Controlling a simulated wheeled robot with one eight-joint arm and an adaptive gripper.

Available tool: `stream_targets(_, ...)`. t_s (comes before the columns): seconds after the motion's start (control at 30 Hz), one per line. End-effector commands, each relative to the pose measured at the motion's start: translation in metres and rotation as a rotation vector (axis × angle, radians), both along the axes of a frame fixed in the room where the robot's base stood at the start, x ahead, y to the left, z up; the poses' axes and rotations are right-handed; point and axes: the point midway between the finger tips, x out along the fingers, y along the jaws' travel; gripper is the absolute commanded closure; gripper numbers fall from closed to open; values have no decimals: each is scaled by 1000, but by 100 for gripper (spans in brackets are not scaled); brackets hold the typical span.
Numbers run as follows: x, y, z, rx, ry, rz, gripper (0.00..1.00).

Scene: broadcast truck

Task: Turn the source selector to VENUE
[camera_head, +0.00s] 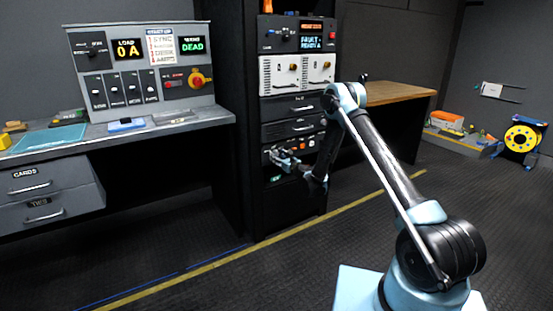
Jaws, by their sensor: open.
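The upright grey control panel (140,62) stands on the desk at left. A dark switch plate (90,50) at its upper left carries a small handle; its lettering is too small to read, so I cannot tell whether it is the source selector. My gripper (279,158) is open and empty, in front of the lower part of the black rack, well to the right of and below the panel. It partly hides a rack unit with small buttons (304,145). I cannot tell whether it touches the rack.
The panel's displays read LOAD 0 A (127,48) and DEAD (191,45). Several breakers (115,90) sit below. The black rack (263,205) stands right of the desk. A wooden bench (395,92) and yellow cable reel (522,137) are farther right. The floor before the desk is clear.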

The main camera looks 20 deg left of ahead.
Motion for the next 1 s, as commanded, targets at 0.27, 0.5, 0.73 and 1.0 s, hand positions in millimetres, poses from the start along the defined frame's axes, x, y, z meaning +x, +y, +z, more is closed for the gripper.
stream_targets(0.27, -4, 12, 0, 0, 0, 8, 48)
stream_targets(0.5, -8, 18, 0, 0, 0, 15, 77)
stream_targets(0.73, -8, 16, 0, -1, -1, 14, 92)
stream_targets(1.0, -8, 19, 0, -35, -40, 15, 92)
